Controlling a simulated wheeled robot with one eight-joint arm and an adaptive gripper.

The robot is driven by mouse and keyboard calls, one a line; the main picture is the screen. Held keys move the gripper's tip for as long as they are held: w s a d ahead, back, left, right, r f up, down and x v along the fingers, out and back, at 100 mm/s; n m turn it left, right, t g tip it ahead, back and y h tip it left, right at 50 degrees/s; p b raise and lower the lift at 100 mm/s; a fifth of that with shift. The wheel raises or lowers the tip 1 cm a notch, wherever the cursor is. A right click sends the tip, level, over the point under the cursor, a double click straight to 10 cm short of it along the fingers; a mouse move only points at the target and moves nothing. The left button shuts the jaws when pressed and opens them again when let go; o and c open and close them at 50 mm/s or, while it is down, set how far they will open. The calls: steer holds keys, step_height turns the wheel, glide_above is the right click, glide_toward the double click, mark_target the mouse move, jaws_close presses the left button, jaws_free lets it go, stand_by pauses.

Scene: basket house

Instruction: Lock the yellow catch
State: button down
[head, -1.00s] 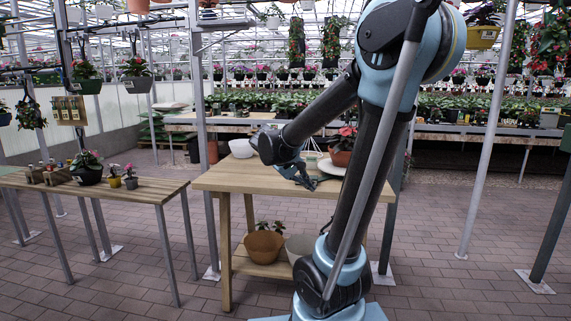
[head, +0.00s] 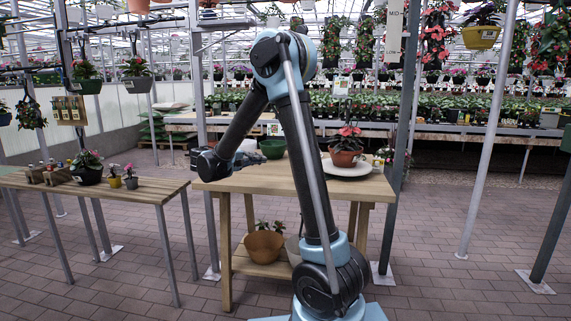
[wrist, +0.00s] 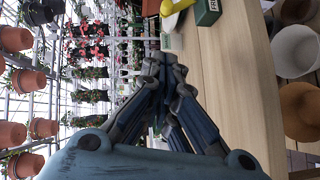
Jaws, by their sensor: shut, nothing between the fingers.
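My gripper (wrist: 165,60) is shut and empty, with its fingers together above the wooden table in the wrist view. I cannot make out a yellow catch for certain. A small yellow piece (wrist: 174,6) shows at the top edge of the wrist view, cut off by the frame, beyond and apart from my fingertips.
An orange pot (head: 264,246) stands on the lower shelf. A grey post rises beside the table's right end.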

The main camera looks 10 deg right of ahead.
steer(key=shift+w, duration=0.1)
stand_by(0.3)
steer(key=s+d+x, duration=0.1)
steer(key=s+x, duration=0.1)
steer(key=x, duration=1)
steer(key=shift+d+f, duration=0.25)
steer(key=shift+d, duration=0.3)
steer(key=shift+s+a+r, duration=0.1)
steer(key=shift+s+r, duration=0.1)
steer(key=shift+s, duration=0.05)
steer(key=shift+d+r, duration=0.1)
steer(key=shift+d, duration=0.25)
